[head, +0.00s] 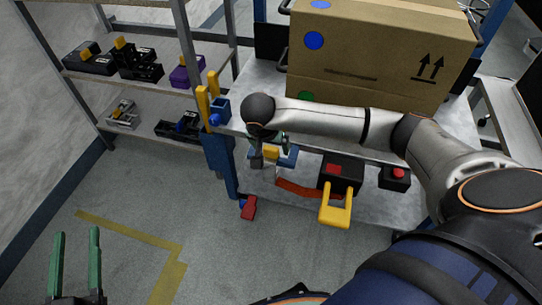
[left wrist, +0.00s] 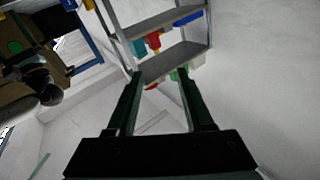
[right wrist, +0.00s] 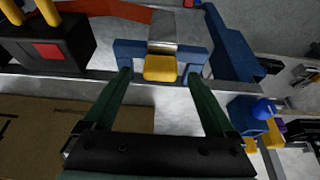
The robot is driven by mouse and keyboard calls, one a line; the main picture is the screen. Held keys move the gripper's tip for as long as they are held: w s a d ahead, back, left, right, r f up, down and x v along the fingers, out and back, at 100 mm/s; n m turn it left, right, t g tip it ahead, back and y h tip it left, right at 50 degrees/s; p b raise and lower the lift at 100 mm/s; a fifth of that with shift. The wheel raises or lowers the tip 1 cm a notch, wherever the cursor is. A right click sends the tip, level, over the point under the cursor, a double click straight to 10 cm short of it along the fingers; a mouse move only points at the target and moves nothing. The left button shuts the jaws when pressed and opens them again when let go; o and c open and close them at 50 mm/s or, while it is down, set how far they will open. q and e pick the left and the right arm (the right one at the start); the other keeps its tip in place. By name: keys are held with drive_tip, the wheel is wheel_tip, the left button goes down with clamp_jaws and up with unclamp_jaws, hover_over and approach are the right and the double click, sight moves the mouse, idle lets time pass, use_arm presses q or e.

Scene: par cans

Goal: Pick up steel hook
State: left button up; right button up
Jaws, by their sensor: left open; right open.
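My right gripper (right wrist: 158,73) is open. Its two green fingers point at a blue bracket (right wrist: 129,50) holding a grey metallic piece (right wrist: 165,28) with a yellow block (right wrist: 160,69). The grey piece may be the steel hook; I cannot tell for certain. The yellow block shows between the fingertips, and contact is not clear. In the head view the blue bracket (head: 287,157) sits on the lower cart shelf, partly hidden by my right arm. My left gripper (head: 76,233) is open and empty over the floor at lower left, far from the cart.
A large cardboard box (head: 375,55) stands on the cart top (head: 258,82). A black block with a yellow handle (head: 337,205) and a red curved piece (head: 300,188) are right of the bracket. A shelf rack (head: 165,92) with several tools stands left.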

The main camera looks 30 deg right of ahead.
use_arm(q)
drive_tip(key=shift+s+d+r+m+t+h, duration=0.1)
drive_tip(key=shift+s+r+m+t+h, duration=0.15)
drive_tip(key=shift+r, duration=0.65)
drive_tip(key=shift+r+m+t+h, duration=0.15)
drive_tip(key=shift+r+t+h, duration=0.2)
drive_tip(key=shift+r, duration=0.5)
use_arm(e)
drive_tip(key=shift+x, duration=1.15)
clamp_jaws()
